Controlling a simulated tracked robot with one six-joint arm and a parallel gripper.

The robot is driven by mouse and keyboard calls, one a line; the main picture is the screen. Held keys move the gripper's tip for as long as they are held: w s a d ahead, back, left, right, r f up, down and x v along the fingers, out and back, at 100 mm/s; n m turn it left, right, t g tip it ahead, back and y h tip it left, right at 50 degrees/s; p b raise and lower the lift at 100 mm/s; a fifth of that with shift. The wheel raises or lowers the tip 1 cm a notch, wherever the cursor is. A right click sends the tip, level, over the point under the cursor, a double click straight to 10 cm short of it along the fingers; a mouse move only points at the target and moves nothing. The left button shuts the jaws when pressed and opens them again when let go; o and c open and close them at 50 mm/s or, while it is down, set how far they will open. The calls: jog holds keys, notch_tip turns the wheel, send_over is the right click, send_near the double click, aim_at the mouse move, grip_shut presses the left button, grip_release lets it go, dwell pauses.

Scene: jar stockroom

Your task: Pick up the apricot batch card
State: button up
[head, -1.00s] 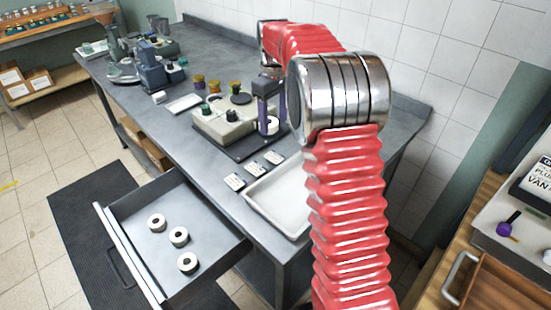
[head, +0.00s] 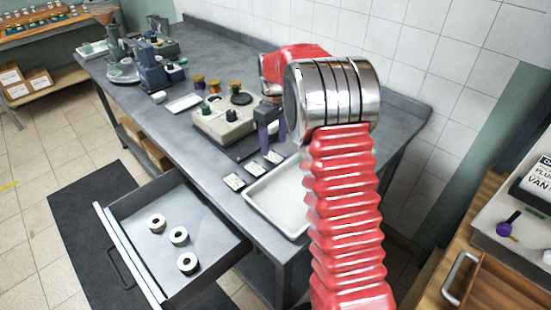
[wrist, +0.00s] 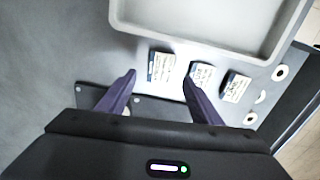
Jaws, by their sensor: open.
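Three small white cards with dark edge bands lie in a row on the grey bench: a near card (head: 234,181), a middle card (head: 254,170) and a far card (head: 273,157). In the wrist view they are the right card (wrist: 236,87), the middle card (wrist: 201,74) and the left card (wrist: 162,66). Their print is too small to read, so I cannot tell which is apricot. My gripper (head: 272,143) is open and empty above the bench by the far card. In the wrist view its purple fingertips (wrist: 159,76) lie either side of the left card.
A white tray (head: 262,207) sits right beside the cards. A beige machine (head: 213,124) with jars stands behind my gripper. An open drawer (head: 205,212) holding three white rings (head: 179,236) juts out at the bench's front.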

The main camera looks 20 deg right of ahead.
aim_at(274, 156)
jog(key=shift+s+f, duration=0.1)
jog(key=shift+f, duration=2.5)
jog(key=shift+c, duration=0.7)
jog(key=c, duration=1)
jog(key=shift+r, duration=0.1)
notch_tip(274, 156, up, 10)
